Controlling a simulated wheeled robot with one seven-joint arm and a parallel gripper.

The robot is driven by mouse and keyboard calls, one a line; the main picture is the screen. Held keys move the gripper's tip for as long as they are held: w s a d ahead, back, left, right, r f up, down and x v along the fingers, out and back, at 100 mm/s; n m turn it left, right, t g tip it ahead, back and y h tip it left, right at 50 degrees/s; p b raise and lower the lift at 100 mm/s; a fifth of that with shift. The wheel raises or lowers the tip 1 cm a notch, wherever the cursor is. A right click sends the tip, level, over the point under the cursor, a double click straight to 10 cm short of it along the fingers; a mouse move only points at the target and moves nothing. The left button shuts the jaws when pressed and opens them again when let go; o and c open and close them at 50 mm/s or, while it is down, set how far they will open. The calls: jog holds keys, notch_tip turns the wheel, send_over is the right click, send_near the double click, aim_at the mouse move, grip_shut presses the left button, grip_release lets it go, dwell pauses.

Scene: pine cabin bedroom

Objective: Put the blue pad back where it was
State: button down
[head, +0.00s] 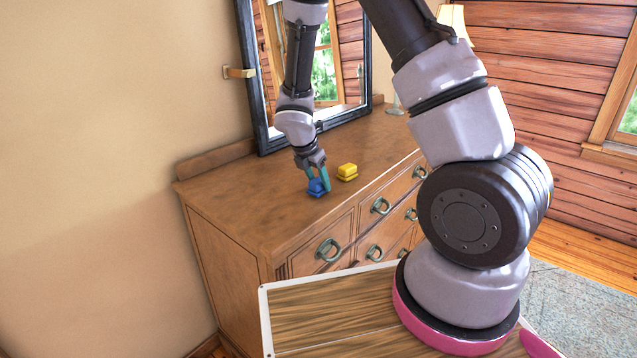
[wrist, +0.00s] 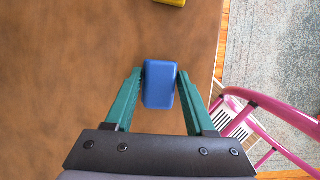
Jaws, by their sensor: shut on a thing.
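The blue pad (head: 317,187) is at the top of the wooden dresser (head: 235,205), near its front edge, in the head view. In the wrist view the blue pad (wrist: 160,85) lies between the two green fingertips. My gripper (head: 319,180) points down and is shut on the blue pad; it also shows in the wrist view (wrist: 160,80). I cannot tell whether the pad touches the dresser top. A yellow pad (head: 347,172) sits on the dresser to the right of the blue one, apart from it.
A dark-framed mirror (head: 262,90) stands at the back of the dresser. A lamp (head: 452,20) is behind my arm. The dresser top is bare to the left of the pads. In the wrist view a rug (wrist: 275,50) lies on the floor past the dresser edge.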

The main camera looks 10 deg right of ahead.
jog(key=shift+f, duration=0.25)
jog(key=shift+c, duration=1.2)
grip_release()
jog(key=shift+f, duration=0.1)
